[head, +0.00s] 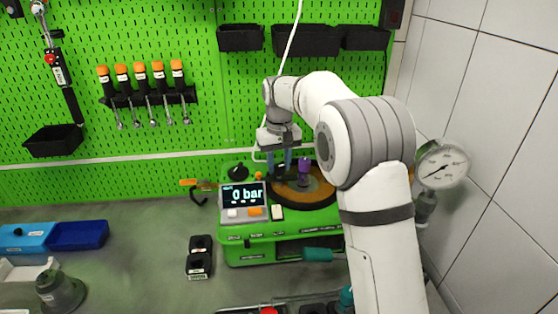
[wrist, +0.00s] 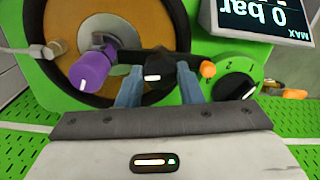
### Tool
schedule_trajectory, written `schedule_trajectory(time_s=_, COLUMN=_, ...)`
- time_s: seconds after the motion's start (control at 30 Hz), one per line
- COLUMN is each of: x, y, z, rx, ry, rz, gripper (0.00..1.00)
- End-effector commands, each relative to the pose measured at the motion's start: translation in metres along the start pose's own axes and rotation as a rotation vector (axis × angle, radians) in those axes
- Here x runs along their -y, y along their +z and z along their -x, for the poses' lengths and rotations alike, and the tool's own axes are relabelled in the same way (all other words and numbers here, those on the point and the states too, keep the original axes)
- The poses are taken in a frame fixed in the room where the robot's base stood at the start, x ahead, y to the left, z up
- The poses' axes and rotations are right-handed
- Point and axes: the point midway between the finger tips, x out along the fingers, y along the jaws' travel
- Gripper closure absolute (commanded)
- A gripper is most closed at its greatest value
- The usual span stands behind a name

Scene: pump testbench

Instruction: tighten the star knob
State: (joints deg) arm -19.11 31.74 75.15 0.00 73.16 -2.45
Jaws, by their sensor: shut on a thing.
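The black star knob (wrist: 156,70), with a white mark on it, sits between my gripper's two blue fingers in the wrist view, over the edge of a round brown and black disc on the green pump testbench (head: 245,250). My gripper (wrist: 160,88) is shut on this knob. In the head view my gripper (head: 279,172) points down at the bench, left of a purple part (head: 304,170), and the knob between the fingers is mostly hidden. The purple part (wrist: 92,70) also stands left of my fingers in the wrist view.
A display (head: 243,195) reads 0 bar on the bench front. A black dial (wrist: 235,88) and an orange tip (wrist: 207,69) are close to my right finger in the wrist view. A pressure gauge (head: 441,165) stands right of my arm. Black bins hang on the green pegboard.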

Motion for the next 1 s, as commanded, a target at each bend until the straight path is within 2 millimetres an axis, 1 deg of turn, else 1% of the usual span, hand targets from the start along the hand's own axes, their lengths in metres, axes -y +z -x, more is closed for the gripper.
schedule_trajectory(time_s=0.03, x=-0.0002, y=-0.0006, z=0.0023, rx=-0.003, ry=0.0, rz=-0.044, gripper=0.9)
schedule_trajectory(time_s=0.3, x=-0.0002, y=-0.0008, z=0.0023, rx=-0.004, ry=0.0, rz=-0.298, gripper=0.9)
schedule_trajectory(time_s=0.6, x=-0.0002, y=-0.001, z=0.002, rx=-0.005, ry=-0.001, rz=-0.536, gripper=0.9)
schedule_trajectory(time_s=0.8, x=-0.0002, y=-0.001, z=0.0018, rx=-0.005, ry=-0.001, rz=-0.64, gripper=0.9)
schedule_trajectory(time_s=1.0, x=-0.0002, y=-0.001, z=0.0017, rx=-0.005, ry=-0.001, rz=-0.697, gripper=0.9)
